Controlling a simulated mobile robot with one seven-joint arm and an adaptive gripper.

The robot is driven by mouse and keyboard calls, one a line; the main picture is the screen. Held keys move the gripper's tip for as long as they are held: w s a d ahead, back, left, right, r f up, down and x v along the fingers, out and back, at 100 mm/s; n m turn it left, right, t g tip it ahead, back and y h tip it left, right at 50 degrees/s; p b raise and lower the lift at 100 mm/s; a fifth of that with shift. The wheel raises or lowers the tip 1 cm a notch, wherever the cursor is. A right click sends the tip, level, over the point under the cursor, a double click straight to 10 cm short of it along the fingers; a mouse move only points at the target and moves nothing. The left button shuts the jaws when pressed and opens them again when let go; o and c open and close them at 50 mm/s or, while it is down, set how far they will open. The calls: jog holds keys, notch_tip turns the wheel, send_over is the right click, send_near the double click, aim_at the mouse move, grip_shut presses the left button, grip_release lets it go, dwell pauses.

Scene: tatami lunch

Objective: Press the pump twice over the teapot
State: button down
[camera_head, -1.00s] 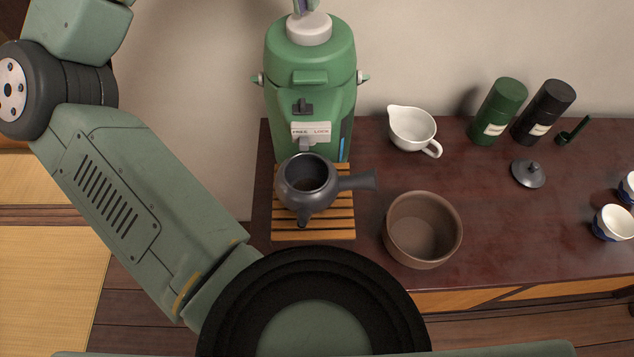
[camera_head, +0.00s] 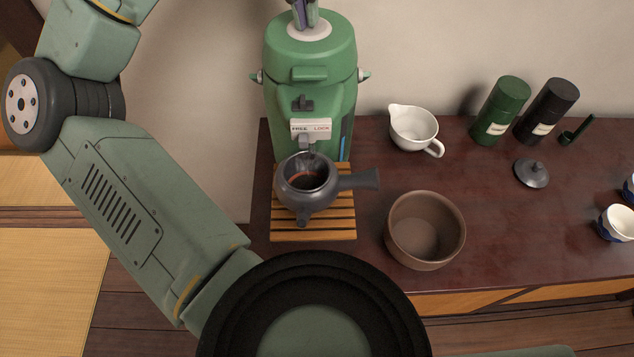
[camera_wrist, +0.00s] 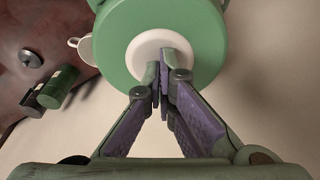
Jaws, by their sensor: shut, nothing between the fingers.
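The green air pot (camera_head: 311,75) stands at the back of the dark table, with its white pump button (camera_head: 309,31) on top. My gripper (camera_head: 304,8) is shut with nothing between its fingers, its tips pressed down on the button. In the wrist view the shut fingertips (camera_wrist: 162,78) lie over the white button (camera_wrist: 150,46). The dark teapot (camera_head: 307,186), lidless with a side handle, sits under the spout on the slatted wooden stand (camera_head: 313,232).
A brown bowl (camera_head: 425,230) stands right of the teapot, with a white pitcher (camera_head: 413,129) behind it. Further right are a green canister (camera_head: 501,110), a black canister (camera_head: 547,111), a dark lid (camera_head: 531,173) and white-and-blue cups (camera_head: 615,223).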

jog(key=shift+w+p+v, duration=0.15)
jog(key=shift+p+v, duration=0.65)
jog(key=shift+v, duration=0.05)
jog(key=shift+w+p+v, duration=0.15)
jog(key=shift+p+v, duration=0.6)
jog(key=shift+v, duration=0.1)
jog(key=shift+d, duration=0.2)
jog(key=shift+s+b+x, duration=0.15)
jog(key=shift+b+x, duration=0.25)
jog(key=shift+x, duration=0.45)
jog(key=shift+s+b+x, duration=0.15)
jog(key=shift+b+x, duration=0.25)
jog(key=shift+x, duration=0.5)
jog(key=shift+a, duration=0.2)
jog(key=shift+p+v, duration=0.95)
jog(key=shift+v, duration=0.05)
jog(key=shift+w+d+r, duration=0.1)
jog(key=shift+w+r, duration=0.05)
jog(key=shift+r, duration=0.6)
